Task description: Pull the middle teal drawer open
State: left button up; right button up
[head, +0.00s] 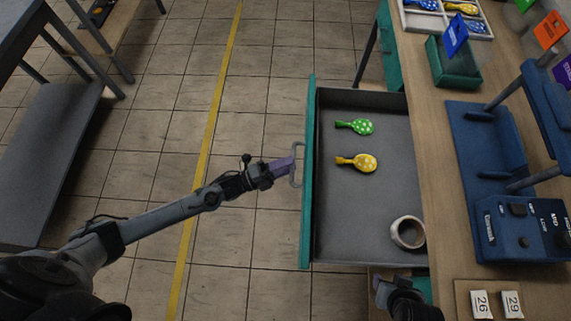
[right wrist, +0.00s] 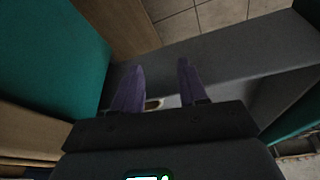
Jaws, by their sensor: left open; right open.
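The teal drawer (head: 309,200) stands pulled out from the workbench, its grey inside showing. My right gripper (head: 383,287) is near the drawer's lower right corner in the head view. Its two purple fingers are apart in the right wrist view (right wrist: 160,75).
The wooden workbench (head: 440,200) carries a blue machine (head: 525,225), a green box (head: 452,68), a balloon tray (head: 448,22) and number cards (head: 497,304). A grey rack (head: 45,150) stands at the left. The tiled floor (head: 150,140) between is clear.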

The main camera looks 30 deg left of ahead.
pick_arm(q)
jog(key=shift+s, duration=0.1)
jog(key=v, duration=1)
jog(key=shift+s+a+p, duration=0.2)
jog(key=shift+a+p, duration=0.1)
jog(key=shift+p, duration=0.15)
jog(key=shift+f, duration=0.1)
